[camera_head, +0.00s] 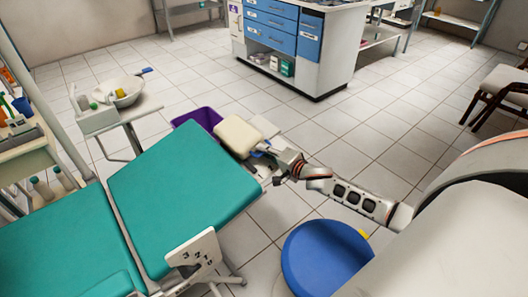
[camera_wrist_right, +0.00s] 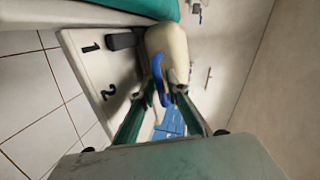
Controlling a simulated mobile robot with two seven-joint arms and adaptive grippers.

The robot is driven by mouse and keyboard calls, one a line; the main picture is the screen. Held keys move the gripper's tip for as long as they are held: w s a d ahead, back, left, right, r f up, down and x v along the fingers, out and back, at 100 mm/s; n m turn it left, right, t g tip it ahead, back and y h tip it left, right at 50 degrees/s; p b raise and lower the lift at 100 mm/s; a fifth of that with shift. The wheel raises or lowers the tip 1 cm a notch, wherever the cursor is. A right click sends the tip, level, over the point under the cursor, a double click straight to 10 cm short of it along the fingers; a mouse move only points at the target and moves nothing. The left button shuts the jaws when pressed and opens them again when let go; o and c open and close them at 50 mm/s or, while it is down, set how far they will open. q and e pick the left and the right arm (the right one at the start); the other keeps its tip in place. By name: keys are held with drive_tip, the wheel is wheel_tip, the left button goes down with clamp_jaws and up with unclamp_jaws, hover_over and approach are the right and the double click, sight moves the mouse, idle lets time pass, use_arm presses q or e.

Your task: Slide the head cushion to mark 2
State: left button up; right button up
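The cream head cushion (camera_head: 238,135) sits at the far end of the teal dental chair (camera_head: 180,190), next to my right gripper (camera_head: 270,151). In the right wrist view the cushion (camera_wrist_right: 167,52) has a blue handle (camera_wrist_right: 159,80) on its near side. The fingers of my right gripper (camera_wrist_right: 164,93) close in on this handle from both sides. A pale plate (camera_wrist_right: 85,65) bears mark 1 (camera_wrist_right: 90,48) and mark 2 (camera_wrist_right: 108,92). A dark block (camera_wrist_right: 122,41) lies beside mark 1, against the cushion's side. My left gripper is not in view.
A purple bin (camera_head: 197,118) stands on the floor behind the chair end. A blue round stool (camera_head: 325,258) is close below my right arm. A white stand with a bowl (camera_head: 118,90) is at the left. A blue-drawer cabinet (camera_head: 295,45) stands farther back. Tiled floor between is clear.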

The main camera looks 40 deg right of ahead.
clamp_jaws()
